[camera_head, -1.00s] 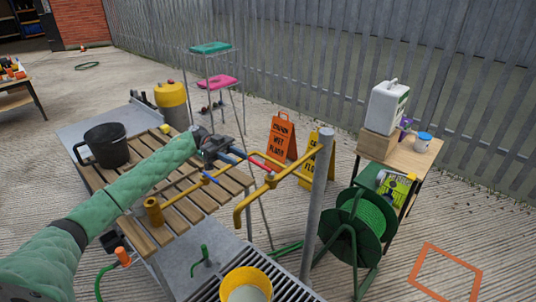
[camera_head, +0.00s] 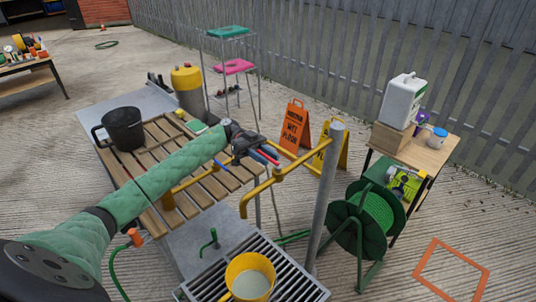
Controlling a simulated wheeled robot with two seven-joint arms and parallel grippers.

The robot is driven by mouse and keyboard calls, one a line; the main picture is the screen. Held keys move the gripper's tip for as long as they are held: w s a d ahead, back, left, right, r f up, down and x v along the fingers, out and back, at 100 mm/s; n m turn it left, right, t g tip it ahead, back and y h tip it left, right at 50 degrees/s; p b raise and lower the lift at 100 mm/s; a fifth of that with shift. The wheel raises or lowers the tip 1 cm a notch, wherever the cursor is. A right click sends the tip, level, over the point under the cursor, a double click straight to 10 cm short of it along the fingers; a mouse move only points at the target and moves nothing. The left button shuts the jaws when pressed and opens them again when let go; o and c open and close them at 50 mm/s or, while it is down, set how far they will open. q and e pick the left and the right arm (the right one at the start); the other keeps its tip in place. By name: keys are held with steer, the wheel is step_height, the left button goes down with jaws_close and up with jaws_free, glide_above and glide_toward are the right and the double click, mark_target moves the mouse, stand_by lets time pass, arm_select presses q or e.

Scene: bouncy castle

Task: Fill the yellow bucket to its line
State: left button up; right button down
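The yellow bucket (camera_head: 249,281) stands upright on a drain grate at the bottom centre. A pale grey surface shows inside it; I cannot tell how high it reaches, and no fill line is visible. A yellow pipe spout (camera_head: 244,206) bends down above the bucket, and I see no stream from it. My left arm reaches across from the left in a green padded sleeve. My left gripper (camera_head: 262,154) is beside the yellow pipework, near red and blue parts. Its fingers are too small and overlapped to read. My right gripper is out of view.
A slatted bench (camera_head: 158,135) holds a black bucket (camera_head: 122,129). A grey post (camera_head: 325,195) and a green hose reel (camera_head: 367,222) stand to the right. Wet-floor signs (camera_head: 294,128) stand behind the pipe. A small table (camera_head: 430,155) holds a white canister (camera_head: 402,98).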

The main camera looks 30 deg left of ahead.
arm_select(q)
steer(key=shift+s+d, duration=0.1)
steer(key=shift+d, duration=0.4)
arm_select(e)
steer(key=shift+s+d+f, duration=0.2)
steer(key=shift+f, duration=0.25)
arm_select(q)
steer(key=shift+c, duration=0.4)
jaws_close()
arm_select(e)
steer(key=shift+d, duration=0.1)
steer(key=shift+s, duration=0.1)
